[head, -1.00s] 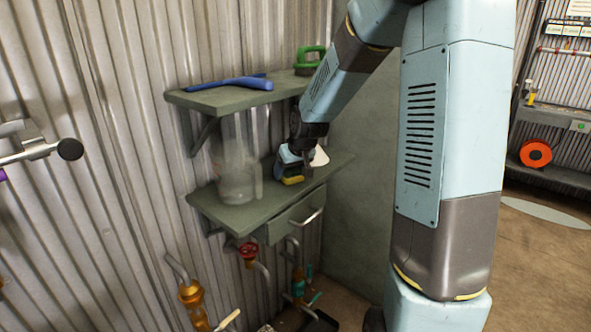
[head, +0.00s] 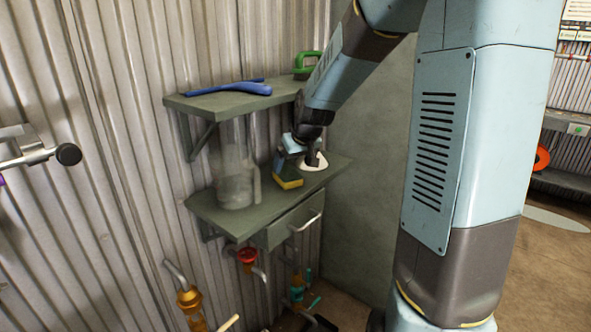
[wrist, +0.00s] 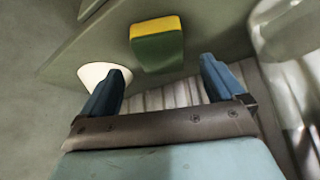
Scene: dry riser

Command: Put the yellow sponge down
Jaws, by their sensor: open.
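The yellow sponge (head: 287,183), with a green side, is on the lower shelf (head: 238,218) near its front edge. In the wrist view the sponge (wrist: 157,44) shows its yellow edge and green face, apart from my fingers. My gripper (head: 291,150) is just above and behind the sponge in the head view. In the wrist view my gripper (wrist: 160,85) has its two blue fingers spread wide, with nothing between the tips. Part of the sponge is hidden behind my gripper in the head view.
A clear jug (head: 237,180) stands on the lower shelf left of the sponge. A white object (head: 315,163) is close to its right. The upper shelf (head: 225,102) overhead holds a blue tool (head: 228,87) and a green-handled item (head: 306,64). A drawer (head: 294,222) hangs below.

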